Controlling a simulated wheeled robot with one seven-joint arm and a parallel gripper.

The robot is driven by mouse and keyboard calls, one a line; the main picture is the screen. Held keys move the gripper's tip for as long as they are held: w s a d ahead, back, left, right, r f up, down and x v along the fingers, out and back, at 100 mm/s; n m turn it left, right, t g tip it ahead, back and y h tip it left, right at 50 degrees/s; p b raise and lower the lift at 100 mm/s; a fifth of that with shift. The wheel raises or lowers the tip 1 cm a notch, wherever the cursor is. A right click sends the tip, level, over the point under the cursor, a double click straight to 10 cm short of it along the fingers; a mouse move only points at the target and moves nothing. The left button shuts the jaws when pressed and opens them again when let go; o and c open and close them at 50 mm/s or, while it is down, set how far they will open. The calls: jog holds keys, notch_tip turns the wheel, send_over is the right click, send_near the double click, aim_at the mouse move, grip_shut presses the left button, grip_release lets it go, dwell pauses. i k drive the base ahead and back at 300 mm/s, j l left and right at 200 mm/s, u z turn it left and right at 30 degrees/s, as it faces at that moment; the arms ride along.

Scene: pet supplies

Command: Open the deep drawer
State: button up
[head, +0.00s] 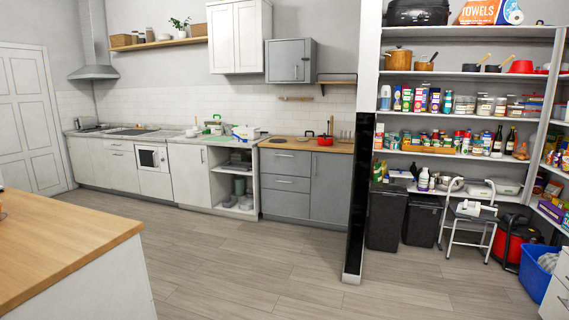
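A grey base cabinet has a stack of drawers at its left, all closed, across the room left of the partition. They are an upper drawer (285,161), a middle drawer (285,184) and a lower drawer (285,204). The upper and lower ones look taller than the middle one. I cannot tell which is the deep drawer. A closed grey door (331,187) is to their right. White cabinets further left also have a closed drawer (118,145). My gripper is not in view.
A wood-topped counter (60,240) fills the near left. Bare wooden floor (240,260) lies before the grey cabinet. A partition with a dark panel (357,200) stands right of it. Beyond are dark bins (386,218), full shelves (465,75) and a step stool (468,222).

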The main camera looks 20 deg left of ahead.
aim_at(289, 162)
jog(key=i+u, duration=0.1)
jog(key=i, duration=1.6)
jog(key=i+z, duration=0.1)
jog(key=i, duration=0.85)
jog(key=i+u, duration=0.2)
jog(key=i, duration=0.25)
jog(key=i+u, duration=0.2)
jog(key=i, duration=0.3)
jog(key=i+l+u, duration=0.2)
jog(key=i, duration=0.25)
jog(key=i+l+u, duration=0.2)
jog(key=i, duration=0.3)
jog(key=i+j+u, duration=0.15)
jog(key=i+u, duration=0.15)
jog(key=i, duration=0.35)
jog(key=i+u, duration=0.3)
jog(key=i, duration=0.35)
jog(key=i+j+z, duration=0.1)
jog(key=i+z, duration=0.2)
jog(key=i, duration=0.15)
jog(key=i+j+z, duration=0.5)
jog(key=i+z, duration=0.2)
jog(key=i+j+z, duration=0.45)
jog(key=i+l, duration=0.05)
jog(key=l, duration=0.05)
